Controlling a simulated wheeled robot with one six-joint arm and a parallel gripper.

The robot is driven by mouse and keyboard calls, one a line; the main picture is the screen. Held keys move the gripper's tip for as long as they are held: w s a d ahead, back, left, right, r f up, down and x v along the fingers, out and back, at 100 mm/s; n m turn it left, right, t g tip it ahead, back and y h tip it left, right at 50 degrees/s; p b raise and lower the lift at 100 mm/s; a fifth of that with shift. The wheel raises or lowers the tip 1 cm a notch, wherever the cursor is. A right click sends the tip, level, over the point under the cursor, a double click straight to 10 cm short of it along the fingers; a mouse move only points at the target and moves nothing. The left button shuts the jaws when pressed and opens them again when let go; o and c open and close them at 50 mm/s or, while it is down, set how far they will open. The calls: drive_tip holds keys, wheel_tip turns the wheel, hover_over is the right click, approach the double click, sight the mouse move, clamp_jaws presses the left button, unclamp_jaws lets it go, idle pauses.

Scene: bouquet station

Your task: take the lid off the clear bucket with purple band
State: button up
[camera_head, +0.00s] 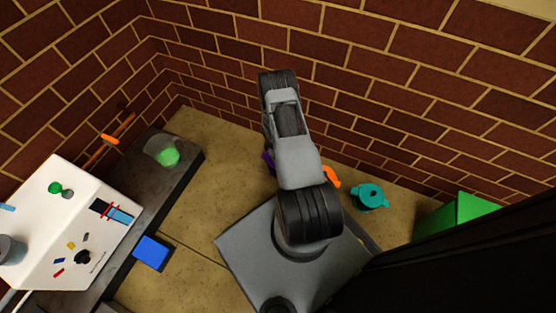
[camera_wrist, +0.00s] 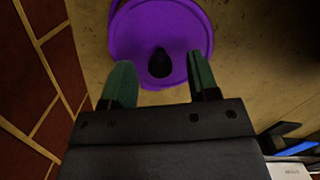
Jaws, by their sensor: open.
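In the wrist view a round purple lid (camera_wrist: 130,38) with a raised rim and a black knob (camera_wrist: 160,62) lies beneath my gripper. My gripper (camera_wrist: 160,80) is open, with one green finger on each side near the lid's lower edge. The knob is between and slightly beyond the fingertips, and nothing is visibly held. I cannot tell the height gap to the lid. The clear bucket's walls do not show. In the head view only a bit of purple (camera_head: 267,161) shows beside my arm, which hides the rest and my gripper.
An orange object (camera_head: 331,177) and a teal lidded one (camera_head: 370,196) stand right of my arm, near a green box (camera_head: 468,212). Brick walls lie close behind.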

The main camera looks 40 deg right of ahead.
drive_tip(key=shift+f, duration=0.9)
drive_tip(key=shift+r, duration=0.1)
drive_tip(key=c, duration=1)
